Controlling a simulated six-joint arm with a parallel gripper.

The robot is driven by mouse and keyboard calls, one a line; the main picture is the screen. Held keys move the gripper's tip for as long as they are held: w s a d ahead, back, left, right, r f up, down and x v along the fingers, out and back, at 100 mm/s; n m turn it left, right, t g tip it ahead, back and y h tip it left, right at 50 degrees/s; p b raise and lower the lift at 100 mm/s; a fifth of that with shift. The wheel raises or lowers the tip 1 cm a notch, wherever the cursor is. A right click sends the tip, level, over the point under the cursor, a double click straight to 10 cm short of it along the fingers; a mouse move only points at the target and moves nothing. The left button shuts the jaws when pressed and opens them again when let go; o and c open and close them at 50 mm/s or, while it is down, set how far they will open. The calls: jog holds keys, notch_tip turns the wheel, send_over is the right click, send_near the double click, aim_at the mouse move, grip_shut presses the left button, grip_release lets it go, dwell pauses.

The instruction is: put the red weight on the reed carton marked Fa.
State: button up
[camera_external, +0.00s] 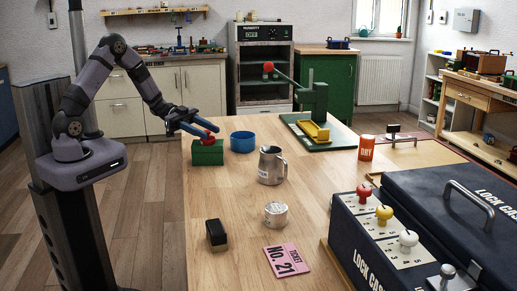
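A small red object (209,139), which may be the red weight, is at the top of a small green box (207,154) near the table's left edge. My gripper (202,130) reaches down from the left, with its fingertips right at the red object. The picture is too small to show whether the fingers are closed on it, or whether it rests on the box. No Fa marking is readable, so I cannot tell which thing is the reed carton. A red knob (364,192) also stands on the lock case at the right.
A blue bowl (243,141) stands just right of the green box. A metal jug (272,166), white tin (276,215), black block (216,236) and pink ticket (287,260) are nearer. A green press (312,100) stands behind; the dark lock case (440,215) fills the right.

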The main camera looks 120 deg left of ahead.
jog(key=s+r+b, duration=0.1)
jog(key=s+r, duration=0.1)
jog(key=s, duration=0.9)
jog(key=shift+s+a, duration=0.15)
jog(key=shift+a, duration=0.05)
jog(key=w+a+r+y+p, duration=0.1)
jog(key=w, duration=0.3)
jog(key=w+a+g+y+p, duration=0.1)
jog(key=w, duration=0.4)
jog(key=w+a+r+g+y, duration=0.1)
jog(key=w, duration=0.3)
jog(key=shift+w+r+n+y+p, duration=0.15)
jog(key=shift+r+n+y+p, duration=0.15)
jog(key=shift+n+p, duration=0.1)
jog(key=w+d+n+g+y+p, duration=0.2)
jog(key=w+d+g+p, duration=0.5)
jog(key=d, duration=0.5)
jog(key=s+d+f+g+h, duration=0.1)
jog(key=s+d+g, duration=0.1)
jog(key=s+d, duration=0.3)
jog(key=s+d+f+m+g+h+p, duration=0.1)
jog(key=s+d, duration=0.4)
jog(key=d, duration=0.8)
jog(key=s+d+f+g+h, duration=0.1)
jog(key=s+d+g+h, duration=0.2)
jog(key=d, duration=0.6)
jog(key=shift+s+m+g, duration=0.3)
jog(key=shift+s+g, duration=0.2)
jog(key=shift+s, duration=0.4)
